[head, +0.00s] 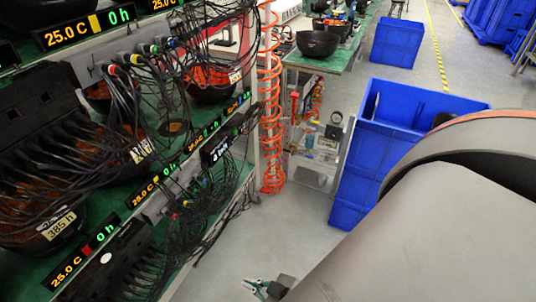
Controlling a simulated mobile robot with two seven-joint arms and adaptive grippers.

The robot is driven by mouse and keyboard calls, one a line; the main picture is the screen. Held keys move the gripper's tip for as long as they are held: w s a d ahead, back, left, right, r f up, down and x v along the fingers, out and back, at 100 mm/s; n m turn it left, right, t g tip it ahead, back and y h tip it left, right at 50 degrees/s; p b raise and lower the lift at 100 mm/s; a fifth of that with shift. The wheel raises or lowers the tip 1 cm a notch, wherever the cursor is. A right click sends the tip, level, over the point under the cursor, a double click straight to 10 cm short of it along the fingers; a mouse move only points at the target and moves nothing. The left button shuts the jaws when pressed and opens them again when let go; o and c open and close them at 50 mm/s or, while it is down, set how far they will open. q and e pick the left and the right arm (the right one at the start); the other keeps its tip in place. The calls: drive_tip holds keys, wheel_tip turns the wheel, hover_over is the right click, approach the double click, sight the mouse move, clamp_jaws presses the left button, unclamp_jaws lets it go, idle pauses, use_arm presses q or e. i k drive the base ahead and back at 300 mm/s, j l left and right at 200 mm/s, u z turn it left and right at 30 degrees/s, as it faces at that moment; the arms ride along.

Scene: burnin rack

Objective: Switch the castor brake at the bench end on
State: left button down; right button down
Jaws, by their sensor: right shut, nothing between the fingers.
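My right arm fills the lower right of the head view. My right gripper (258,288) shows small at the bottom edge, low over the grey floor. It is shut with nothing held, and part of it is cut off by the frame and my arm. My left gripper is not in view. A green-topped bench (350,52) stands at the back. The rack (245,176) with green shelves stands at the left, its end facing the aisle. I cannot make out the castor or its brake.
A tall blue bin (356,168) stands right of the aisle, partly behind my arm. A small cart (312,178) with parts and an orange coiled hose (270,100) stand beyond the rack. Cables hang off the shelves. The grey floor (275,235) between rack and bin is clear.

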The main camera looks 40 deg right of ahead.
sight(265, 190)
drive_tip(key=i+l, duration=0.15)
drive_tip(key=l, duration=0.2)
drive_tip(key=i+l, duration=0.15)
drive_tip(key=l, duration=0.2)
drive_tip(key=i+l, duration=0.15)
drive_tip(key=l, duration=0.25)
drive_tip(key=i+l, duration=0.15)
drive_tip(key=l, duration=0.2)
drive_tip(key=i+l, duration=0.2)
drive_tip(key=l, duration=0.15)
